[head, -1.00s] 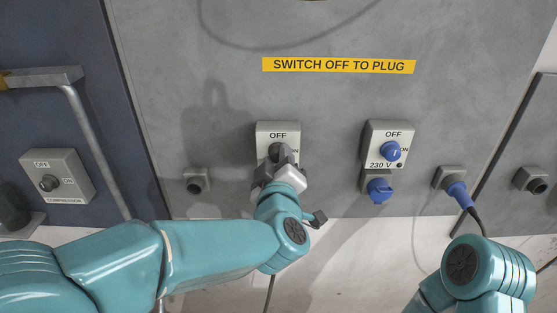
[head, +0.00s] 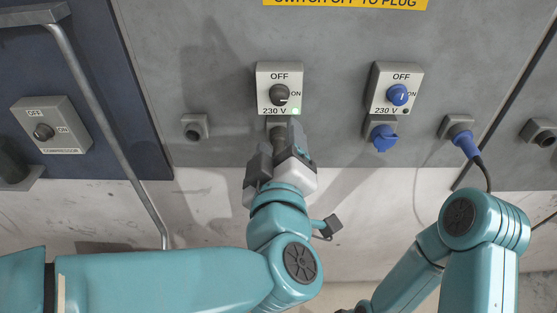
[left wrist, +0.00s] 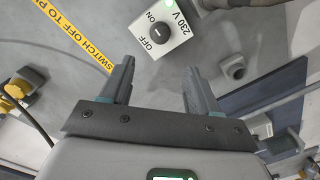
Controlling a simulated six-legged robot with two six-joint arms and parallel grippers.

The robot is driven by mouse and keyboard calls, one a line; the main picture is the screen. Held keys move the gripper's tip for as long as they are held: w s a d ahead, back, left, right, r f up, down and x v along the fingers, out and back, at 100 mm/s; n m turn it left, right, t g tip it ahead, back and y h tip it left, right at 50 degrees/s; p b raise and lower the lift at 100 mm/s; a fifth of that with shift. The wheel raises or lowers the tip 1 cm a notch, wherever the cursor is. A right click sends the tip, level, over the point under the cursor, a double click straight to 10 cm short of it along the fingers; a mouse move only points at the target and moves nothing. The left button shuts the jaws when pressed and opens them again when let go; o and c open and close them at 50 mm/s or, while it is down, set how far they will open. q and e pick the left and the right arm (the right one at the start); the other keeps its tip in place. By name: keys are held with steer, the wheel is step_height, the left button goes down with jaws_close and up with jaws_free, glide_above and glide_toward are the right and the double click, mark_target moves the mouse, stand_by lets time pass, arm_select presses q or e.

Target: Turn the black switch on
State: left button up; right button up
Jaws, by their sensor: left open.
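The black switch (head: 280,95) is a round knob on a light grey box labelled OFF, ON and 230 V. Its pale mark faces right, towards ON. A small green lamp (head: 295,112) on the box is lit. The knob also shows in the left wrist view (left wrist: 159,33), beyond the fingertips, with the green lamp at the top edge. My left gripper (head: 279,148) is open and empty, below the box and apart from the knob. Its two fingers stand wide apart in the left wrist view (left wrist: 160,80). My right gripper is not in view; only its arm shows at right.
A box with a blue switch (head: 397,95) stands to the right, above a blue-capped socket (head: 382,138). A blue plug (head: 464,143) with a black cable sits further right. A compressor switch box (head: 49,127) and a grey rail (head: 108,133) are at left.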

arm_select(q)
steer(key=shift+s, duration=1.55)
